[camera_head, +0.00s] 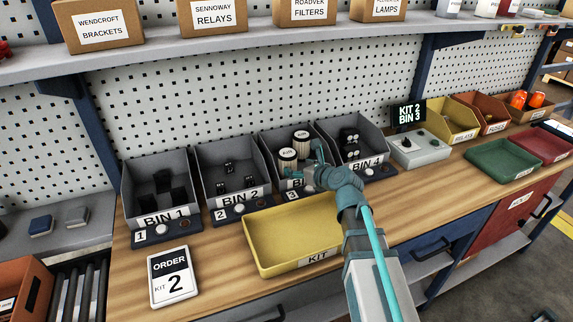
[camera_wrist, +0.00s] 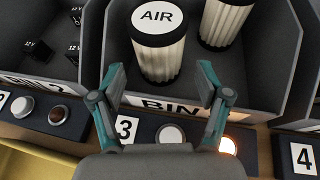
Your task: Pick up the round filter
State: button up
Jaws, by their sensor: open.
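Two round filters with white tops and pleated cream sides stand upright in grey bin 3. The nearer filter (camera_head: 287,160) is marked AIR and also shows in the wrist view (camera_wrist: 160,55). The other filter (camera_head: 301,140) stands behind it to the right, and its top is cut off in the wrist view (camera_wrist: 225,22). My gripper (camera_wrist: 161,82) is open and empty at the front of bin 3. In the wrist view its fingers lie on either side below the nearer filter, apart from it. In the head view my gripper (camera_head: 318,160) hides part of bin 3's front.
Bin 2 (camera_head: 231,190) and bin 4 (camera_head: 350,150) flank bin 3, with walls between. A yellow kit tray (camera_head: 290,235) sits in front. An orange lamp (camera_wrist: 227,146) is lit below bin 3. A sign (camera_head: 409,114) reads KIT 2 BIN 3. A shelf (camera_head: 240,48) runs above.

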aim_at(288, 163)
jog(key=p+x, duration=0.1)
jog(key=x, duration=0.6)
jog(key=shift+w+a+f, duration=0.1)
jog(key=shift+w+a, duration=0.1)
jog(key=c, duration=0.9)
jog(key=shift+c, duration=0.2)
jog(key=shift+r, duration=0.2)
